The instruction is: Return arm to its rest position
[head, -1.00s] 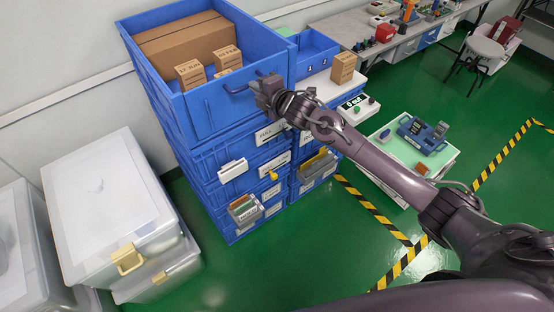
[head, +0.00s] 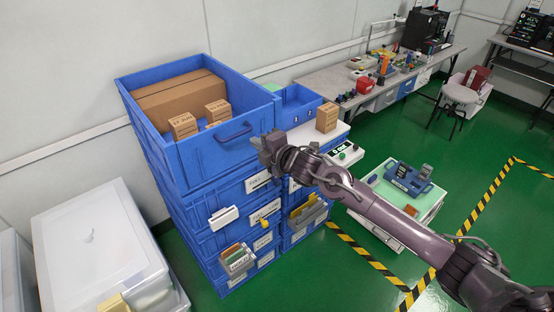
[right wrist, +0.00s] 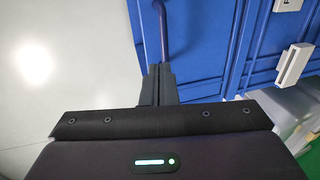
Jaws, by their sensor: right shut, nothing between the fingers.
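My right arm reaches in from the lower right of the head view. Its gripper (head: 266,150) is just in front of the stacked blue crates, a little below and right of the blue handle (head: 234,132) of the top crate (head: 190,150). The fingers (right wrist: 158,84) are shut with nothing between them. In the right wrist view the handle (right wrist: 163,35) shows beyond the fingertips, and the gap between them is hard to judge. My left gripper is not in view.
The top crate holds cardboard boxes (head: 180,98). A small box (head: 327,117) stands on a white surface beside it. Clear plastic bins (head: 95,240) stand at left. A low cart (head: 430,205) with a blue tester (head: 408,178) is at right.

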